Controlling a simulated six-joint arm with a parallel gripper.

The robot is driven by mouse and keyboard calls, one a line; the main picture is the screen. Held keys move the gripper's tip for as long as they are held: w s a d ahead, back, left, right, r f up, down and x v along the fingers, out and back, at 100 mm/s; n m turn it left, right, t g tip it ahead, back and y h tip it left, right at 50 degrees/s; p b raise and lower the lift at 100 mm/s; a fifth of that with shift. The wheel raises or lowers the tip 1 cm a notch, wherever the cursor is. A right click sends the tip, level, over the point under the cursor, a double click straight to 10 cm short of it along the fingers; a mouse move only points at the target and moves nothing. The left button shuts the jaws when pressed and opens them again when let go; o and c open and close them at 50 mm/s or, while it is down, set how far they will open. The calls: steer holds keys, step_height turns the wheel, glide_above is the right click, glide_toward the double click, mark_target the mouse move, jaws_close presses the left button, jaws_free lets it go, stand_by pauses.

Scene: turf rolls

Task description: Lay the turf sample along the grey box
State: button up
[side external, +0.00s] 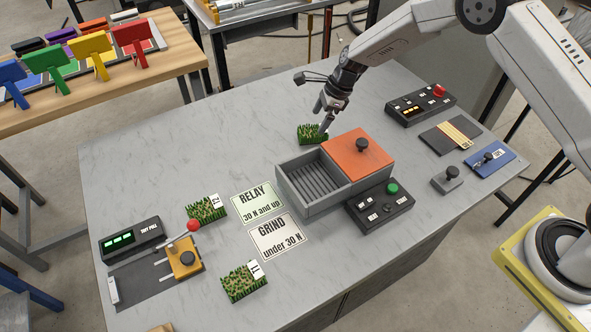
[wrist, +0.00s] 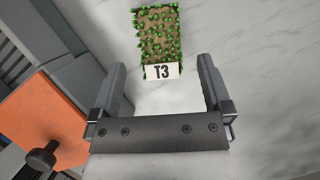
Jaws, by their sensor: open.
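A turf sample labelled T3 (wrist: 158,38) lies on the table, with its label end toward my gripper. It also shows in the side view (side external: 311,134) just behind the grey box. My gripper (side external: 324,122) is open and empty, with its fingertips (wrist: 160,75) on either side of the space in front of the T3 label. In the side view the gripper is above or beside the sample; the exact height is hard to tell. The grey box (side external: 308,208) has an open ribbed compartment and an orange lid (side external: 357,155) with a black knob on its right part.
Turf samples T2 (side external: 205,210) and T1 (side external: 243,283) lie at left and front. RELAY (side external: 257,202) and GRIND (side external: 277,237) cards lie left of the box. A button panel (side external: 380,205) stands against the box front; a lever device (side external: 185,257) is at left. The table behind the box is clear leftward.

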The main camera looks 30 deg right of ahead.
mark_target(313, 129)
steer(key=shift+x, duration=2.5)
steer(key=shift+a, duration=0.1)
jaws_close()
steer(key=shift+r, duration=0.1)
steer(key=shift+r, duration=0.1)
steer(key=shift+r, duration=4.85)
